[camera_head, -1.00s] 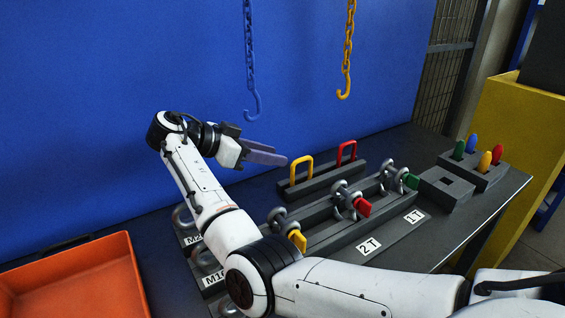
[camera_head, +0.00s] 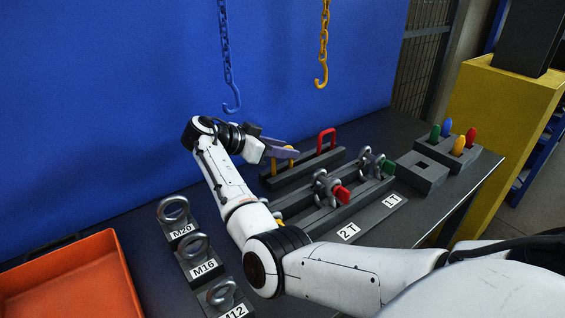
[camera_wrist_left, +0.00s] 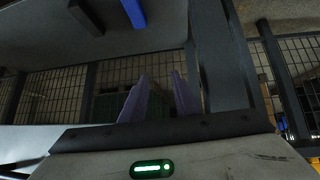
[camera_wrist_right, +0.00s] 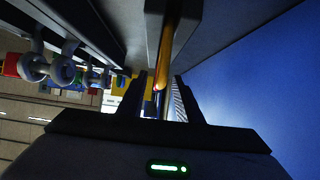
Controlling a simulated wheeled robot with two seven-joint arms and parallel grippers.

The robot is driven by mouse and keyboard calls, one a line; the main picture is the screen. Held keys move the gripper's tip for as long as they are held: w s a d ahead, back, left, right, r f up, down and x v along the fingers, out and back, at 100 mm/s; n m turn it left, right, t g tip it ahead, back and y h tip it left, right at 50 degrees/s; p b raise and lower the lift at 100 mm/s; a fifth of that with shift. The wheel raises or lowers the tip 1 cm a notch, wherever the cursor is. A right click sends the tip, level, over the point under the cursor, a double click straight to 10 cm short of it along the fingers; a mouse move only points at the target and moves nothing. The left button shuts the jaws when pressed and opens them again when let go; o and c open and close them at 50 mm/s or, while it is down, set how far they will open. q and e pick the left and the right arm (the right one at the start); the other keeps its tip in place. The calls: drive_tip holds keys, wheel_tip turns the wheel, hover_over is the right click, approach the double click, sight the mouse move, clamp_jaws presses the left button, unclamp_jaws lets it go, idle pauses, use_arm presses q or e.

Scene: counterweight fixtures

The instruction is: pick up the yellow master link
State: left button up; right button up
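The yellow master link (camera_head: 291,161) stands upright in a dark slotted rack, partly hidden behind my right gripper (camera_head: 292,151). In the right wrist view the yellow link (camera_wrist_right: 170,42) shows as a bar just beyond and between the fingertips of my right gripper (camera_wrist_right: 166,85). That gripper is open, its fingers apart on either side of the line to the link. I cannot tell whether a finger touches it. My left gripper (camera_wrist_left: 157,85) is open and empty in the left wrist view, away from the link. It does not show in the head view.
A red link (camera_head: 326,139) stands in the same rack (camera_head: 310,165). Shackles (camera_head: 322,184) with coloured pins sit in front. Eyebolts (camera_head: 173,211) and an orange tray (camera_head: 75,280) are at left. A blue hook (camera_head: 231,106) and a yellow hook (camera_head: 321,80) hang above.

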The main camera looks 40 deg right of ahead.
clamp_jaws()
drive_tip(key=shift+r, duration=0.1)
